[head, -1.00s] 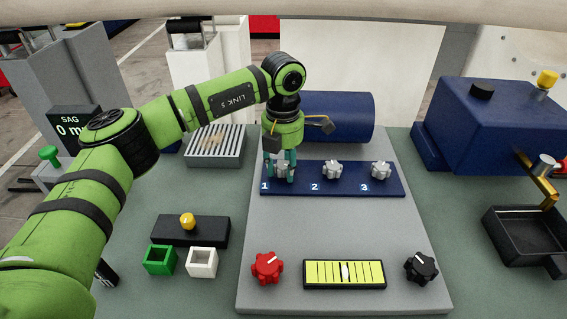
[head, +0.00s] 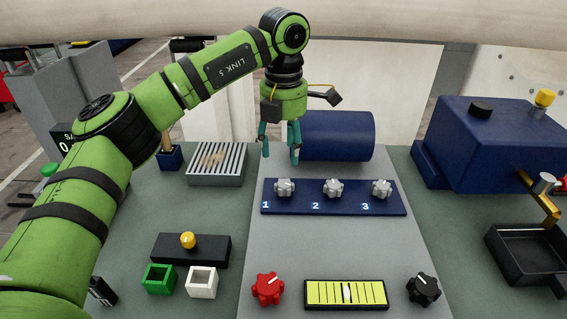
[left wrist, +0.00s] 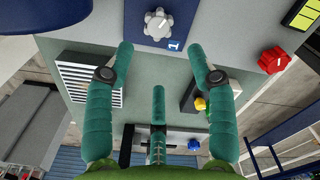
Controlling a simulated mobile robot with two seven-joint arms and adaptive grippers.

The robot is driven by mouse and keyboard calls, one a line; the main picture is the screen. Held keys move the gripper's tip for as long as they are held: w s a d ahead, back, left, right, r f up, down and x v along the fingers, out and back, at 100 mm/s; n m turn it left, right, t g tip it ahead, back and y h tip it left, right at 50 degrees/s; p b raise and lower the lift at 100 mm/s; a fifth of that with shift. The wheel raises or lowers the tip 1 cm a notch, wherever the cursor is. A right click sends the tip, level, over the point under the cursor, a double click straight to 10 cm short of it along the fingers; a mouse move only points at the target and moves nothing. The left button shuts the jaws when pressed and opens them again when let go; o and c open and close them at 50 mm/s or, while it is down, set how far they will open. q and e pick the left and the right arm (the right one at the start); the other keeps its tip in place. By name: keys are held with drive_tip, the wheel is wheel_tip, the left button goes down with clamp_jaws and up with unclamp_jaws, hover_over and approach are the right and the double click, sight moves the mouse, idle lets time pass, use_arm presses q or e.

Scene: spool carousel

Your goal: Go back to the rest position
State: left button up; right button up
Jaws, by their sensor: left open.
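My left gripper (head: 280,150) is open and empty, raised above the blue strip (head: 297,207) with the numbers 1, 2 and 3. Its teal fingers point down, apart from the knobs. Knob 1 (head: 284,188), a silver lobed knob, sits just below and behind no finger. Knob 2 (head: 332,187) and knob 3 (head: 381,188) stand to its right. In the left wrist view, the spread fingers of my left gripper (left wrist: 165,65) show, with knob 1 (left wrist: 158,24) beyond them. My right gripper is not in view.
A blue cylinder (head: 340,136) lies close behind the gripper. A red knob (head: 268,289), a yellow gauge (head: 325,293) and a black knob (head: 422,289) are at the front. A slatted grey box (head: 217,177) stands left, a large blue box (head: 460,145) right.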

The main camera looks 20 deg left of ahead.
use_arm(q)
drive_tip(key=shift+r, duration=0.7)
